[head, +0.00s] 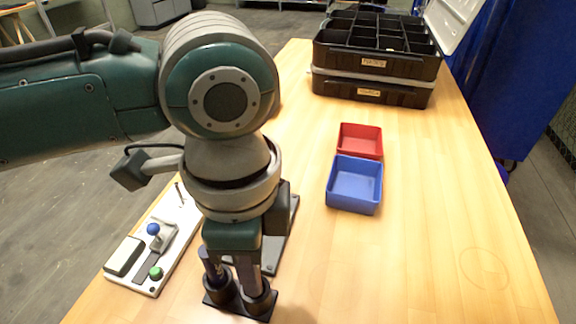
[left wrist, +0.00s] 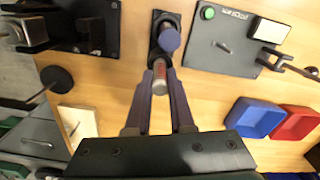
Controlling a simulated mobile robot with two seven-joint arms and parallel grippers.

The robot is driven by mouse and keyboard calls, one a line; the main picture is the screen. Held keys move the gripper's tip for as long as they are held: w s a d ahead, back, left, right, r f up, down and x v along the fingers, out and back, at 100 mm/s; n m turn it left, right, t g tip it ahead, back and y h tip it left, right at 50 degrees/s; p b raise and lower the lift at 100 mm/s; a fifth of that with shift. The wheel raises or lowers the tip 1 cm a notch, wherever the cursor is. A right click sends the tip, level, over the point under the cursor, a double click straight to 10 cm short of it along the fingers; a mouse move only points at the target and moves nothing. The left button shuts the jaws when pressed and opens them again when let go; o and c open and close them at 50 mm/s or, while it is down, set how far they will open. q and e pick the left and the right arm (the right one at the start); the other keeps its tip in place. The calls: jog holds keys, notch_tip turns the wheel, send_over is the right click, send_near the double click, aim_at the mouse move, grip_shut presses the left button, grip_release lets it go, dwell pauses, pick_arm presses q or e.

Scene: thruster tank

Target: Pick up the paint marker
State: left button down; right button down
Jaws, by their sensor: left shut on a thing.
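My left gripper (head: 248,285) points straight down over a black two-cup holder (head: 212,300) near the front of the wooden table. In the left wrist view its fingers (left wrist: 160,82) are shut on a slim grey marker with a red band (left wrist: 159,88), which I take to be the paint marker. The head view mostly hides it behind the fingers. I cannot tell whether its lower end is still inside a cup. A dark marker (head: 213,266) stands in the left cup; its blue-purple end (left wrist: 169,41) shows in the wrist view. My right gripper is not in view.
A white board with a blue-knobbed joystick (head: 153,229) and green button lies left. A grey board (head: 284,235) lies behind the gripper. A blue bin (head: 355,199) and red bin (head: 360,127) stand right of it. Black divided cases (head: 375,70) stand behind. The table's right side is clear.

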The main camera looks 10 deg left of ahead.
pick_arm(q)
notch_tip(320, 180, up, 20)
jog(key=p, duration=0.4)
jog(key=shift+p, duration=0.35)
jog(key=shift+d, duration=0.1)
